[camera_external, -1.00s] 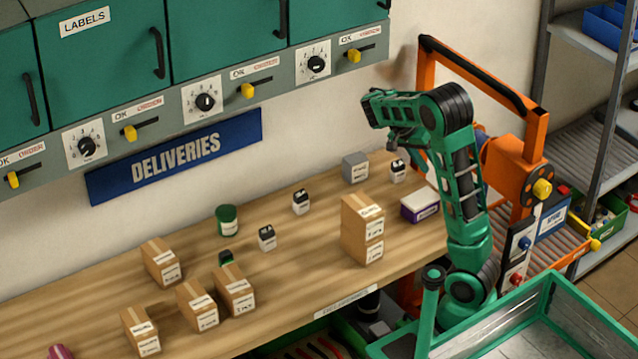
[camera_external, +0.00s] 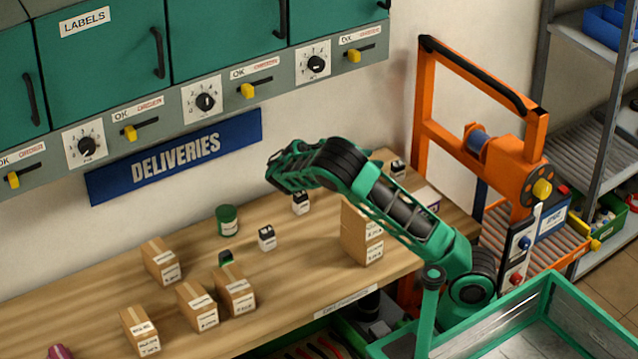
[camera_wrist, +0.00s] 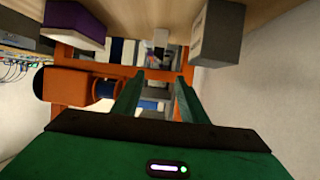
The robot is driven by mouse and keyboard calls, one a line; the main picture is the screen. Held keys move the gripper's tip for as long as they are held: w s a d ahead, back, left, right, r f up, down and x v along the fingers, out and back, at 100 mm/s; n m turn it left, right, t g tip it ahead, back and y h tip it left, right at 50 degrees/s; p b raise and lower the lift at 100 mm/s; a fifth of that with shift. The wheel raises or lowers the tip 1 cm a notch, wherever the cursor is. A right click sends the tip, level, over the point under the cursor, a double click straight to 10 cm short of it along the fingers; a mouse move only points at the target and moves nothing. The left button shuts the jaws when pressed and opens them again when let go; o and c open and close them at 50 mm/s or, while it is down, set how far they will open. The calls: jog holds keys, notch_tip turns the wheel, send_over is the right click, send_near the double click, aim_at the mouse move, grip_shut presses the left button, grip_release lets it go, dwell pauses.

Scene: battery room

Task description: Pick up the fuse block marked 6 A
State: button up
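Small black-and-white blocks stand on the wooden bench in the external view: one at the middle (camera_external: 267,238), one partly behind my arm's end (camera_external: 300,204), and one at the far right (camera_external: 398,169). Their markings are too small to read, so I cannot tell which is 6 A. My gripper (camera_external: 273,176) is above the bench, left of the arm. In the wrist view its two green fingers (camera_wrist: 157,98) are apart with nothing held. A small pale block (camera_wrist: 160,38) shows beyond the fingertips, between the boxes.
Several cardboard boxes (camera_external: 234,290) and a green tin (camera_external: 227,219) stand on the bench (camera_external: 100,285). A tall carton (camera_external: 358,240) is partly behind my arm. The wrist view shows a grey box (camera_wrist: 215,38), a purple-and-white box (camera_wrist: 75,27) and an orange frame (camera_wrist: 65,88).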

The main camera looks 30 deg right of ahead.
aim_at(395, 164)
jog(key=shift+s+d+f, duration=0.1)
jog(key=shift+d+f, duration=0.1)
jog(key=shift+f, duration=0.3)
jog(key=shift+d+f, duration=0.15)
jog(key=shift+f, duration=0.35)
jog(key=x, duration=0.9)
jog(key=shift+s+d+r, duration=0.1)
jog(key=shift+s+r, duration=0.05)
jog(key=shift+s, duration=0.1)
jog(key=shift+d+f, duration=0.25)
jog(key=shift+d, duration=0.25)
grip_shut()
